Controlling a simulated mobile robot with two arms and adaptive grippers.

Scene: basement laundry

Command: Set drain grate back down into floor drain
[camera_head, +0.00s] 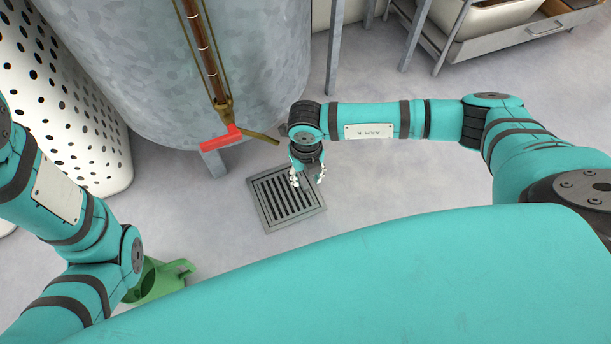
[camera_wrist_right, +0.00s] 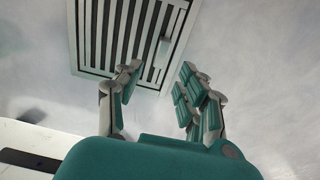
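The drain grate (camera_head: 284,200) is a dark slatted square lying flat within a grey rim on the floor, below the tank. In the right wrist view the slatted grate (camera_wrist_right: 118,40) fills the top, inside a pale rim, with a small light knob (camera_wrist_right: 164,47) near its right side. My right gripper (camera_head: 308,178) hangs over the grate's right part in the head view. Its fingers (camera_wrist_right: 165,90) are spread in the wrist view with nothing between them. I cannot tell how far above the grate they are. My left gripper is out of view.
A large galvanized tank (camera_head: 170,60) with a red-handled valve (camera_head: 221,138) stands just behind the grate. A white perforated basket (camera_head: 65,110) is at left. A green container (camera_head: 158,280) sits near my left arm. A metal-legged unit (camera_head: 500,35) stands back right. Floor right of the grate is clear.

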